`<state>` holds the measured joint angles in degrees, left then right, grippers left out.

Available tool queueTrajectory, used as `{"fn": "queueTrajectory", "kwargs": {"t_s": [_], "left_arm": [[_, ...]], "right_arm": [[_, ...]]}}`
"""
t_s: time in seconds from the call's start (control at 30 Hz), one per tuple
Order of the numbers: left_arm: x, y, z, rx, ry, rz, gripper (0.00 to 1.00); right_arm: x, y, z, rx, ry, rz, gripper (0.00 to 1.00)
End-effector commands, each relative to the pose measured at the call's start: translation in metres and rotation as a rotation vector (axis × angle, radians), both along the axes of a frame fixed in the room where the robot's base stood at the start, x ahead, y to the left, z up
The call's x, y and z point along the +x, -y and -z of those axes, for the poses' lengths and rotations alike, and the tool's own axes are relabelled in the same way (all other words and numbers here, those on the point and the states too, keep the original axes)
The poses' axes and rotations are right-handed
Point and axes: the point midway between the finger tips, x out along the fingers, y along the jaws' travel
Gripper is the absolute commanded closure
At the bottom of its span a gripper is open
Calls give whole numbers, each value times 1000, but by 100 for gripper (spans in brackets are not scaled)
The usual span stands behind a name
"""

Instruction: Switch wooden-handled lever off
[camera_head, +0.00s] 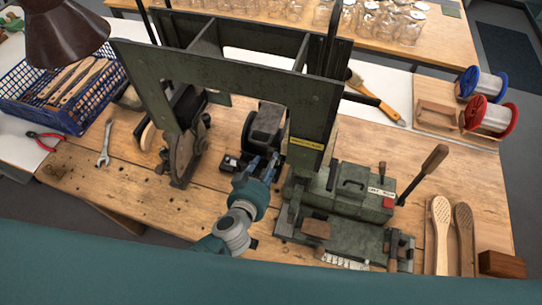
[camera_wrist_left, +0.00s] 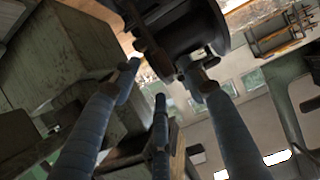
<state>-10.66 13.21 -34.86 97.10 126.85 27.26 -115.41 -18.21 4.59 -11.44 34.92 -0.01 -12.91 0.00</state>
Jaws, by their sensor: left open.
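The wooden-handled lever (camera_head: 424,173) rises from the right end of the green machine (camera_head: 352,187), its brown grip tilted up and to the right. A red button (camera_head: 389,203) sits near the lever's base. My left gripper (camera_head: 257,166) is open and empty beside the black motor (camera_head: 264,127), left of the green machine and well away from the lever. In the left wrist view the spread fingers of my left gripper (camera_wrist_left: 163,88) point at a dark round body (camera_wrist_left: 185,30), with a green housing at the left. The lever cannot be made out there. My right gripper is not in view.
A tall green frame (camera_head: 225,75) stands over the bench behind my left gripper. Two wooden brushes (camera_head: 441,225) lie right of the machine. A blue crate (camera_head: 65,95), a wrench (camera_head: 105,144) and red pliers (camera_head: 44,140) lie at the left. Red and blue spools (camera_head: 489,115) stand at the right.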

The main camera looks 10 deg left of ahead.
Motion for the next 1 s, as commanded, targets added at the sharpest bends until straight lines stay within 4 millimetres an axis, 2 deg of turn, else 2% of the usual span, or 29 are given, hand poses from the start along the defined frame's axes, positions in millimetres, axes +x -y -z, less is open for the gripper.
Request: {"fn": "queueTrajectory", "kwargs": {"t_s": [0.03,0.13,0.4,0.63,0.83,0.87,1.0], "left_arm": [[10,2,3,-2,1,-2,56],[23,5,9,-2,2,-1,56],[38,8,16,-1,0,1,56],[39,8,16,0,0,1,56],[39,8,16,0,0,1,96],[38,8,16,-1,0,2,100],[38,8,16,-1,1,2,100]], "right_arm": [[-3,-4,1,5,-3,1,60],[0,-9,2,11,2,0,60],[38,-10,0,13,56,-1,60],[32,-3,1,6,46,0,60],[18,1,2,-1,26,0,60],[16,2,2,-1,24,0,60],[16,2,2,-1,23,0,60]]}}
